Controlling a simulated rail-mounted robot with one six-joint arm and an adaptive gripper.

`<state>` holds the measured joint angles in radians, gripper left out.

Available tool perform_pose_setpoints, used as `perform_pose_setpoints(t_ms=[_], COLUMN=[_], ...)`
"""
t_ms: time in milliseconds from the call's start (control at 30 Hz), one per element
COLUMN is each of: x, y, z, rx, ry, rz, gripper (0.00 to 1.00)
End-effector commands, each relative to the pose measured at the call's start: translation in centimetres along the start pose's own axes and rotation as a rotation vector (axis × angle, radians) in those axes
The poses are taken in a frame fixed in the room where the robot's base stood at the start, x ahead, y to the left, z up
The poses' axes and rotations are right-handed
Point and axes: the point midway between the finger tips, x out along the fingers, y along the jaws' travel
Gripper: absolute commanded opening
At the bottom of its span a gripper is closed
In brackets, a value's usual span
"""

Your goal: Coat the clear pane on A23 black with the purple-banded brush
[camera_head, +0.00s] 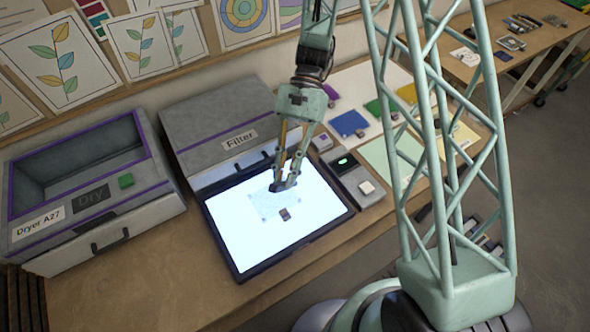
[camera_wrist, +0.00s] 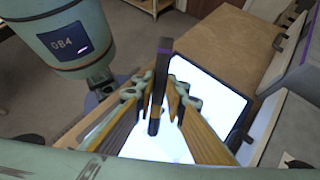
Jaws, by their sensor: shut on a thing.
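My gripper (camera_head: 283,184) points down over a bright white light panel (camera_head: 226,232) in a dark frame. In the wrist view its two fingers (camera_wrist: 162,108) are shut on a dark upright brush (camera_wrist: 161,75) with a purple band near its top. A faint, bluish-grey speckled pane (camera_head: 268,208) lies on the panel under the fingers. A small dark square mark (camera_head: 284,214) sits at its lower right. The brush's tip is hard to make out, so I cannot tell whether it touches the pane. No A23 label is readable.
An open box labelled Dryer A27 (camera_head: 38,223) with a green button stands left. A grey Filter unit (camera_head: 215,115) is behind the panel. A small device with a green display (camera_head: 345,162) is at its right. Blue, green and yellow sheets (camera_head: 349,123) lie beyond.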

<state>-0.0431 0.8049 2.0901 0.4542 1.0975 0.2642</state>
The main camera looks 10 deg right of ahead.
Motion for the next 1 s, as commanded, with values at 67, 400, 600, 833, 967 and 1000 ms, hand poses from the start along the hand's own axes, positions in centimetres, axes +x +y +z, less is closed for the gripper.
perform_pose_setpoints(t_ms=[67, 400, 600, 833, 967, 1000], x=[0.0, 0.0, 0.3, 1.2, 2.0, 2.2], y=[0.0, 0.0, 0.0, -0.1, -0.3, -0.3], z=[0.0, 0.0, -0.3, -1.4, -2.4, -2.6], rx=[-0.001, -0.001, -0.001, 0.000, 0.000, 0.000], ry=[0.000, 0.000, 0.000, -0.001, -0.001, -0.001], rz=[0.001, 0.001, 0.001, 0.001, 0.001, 0.001], gripper=[0.00, 0.00, 0.00, 0.00, 0.00, 0.00])
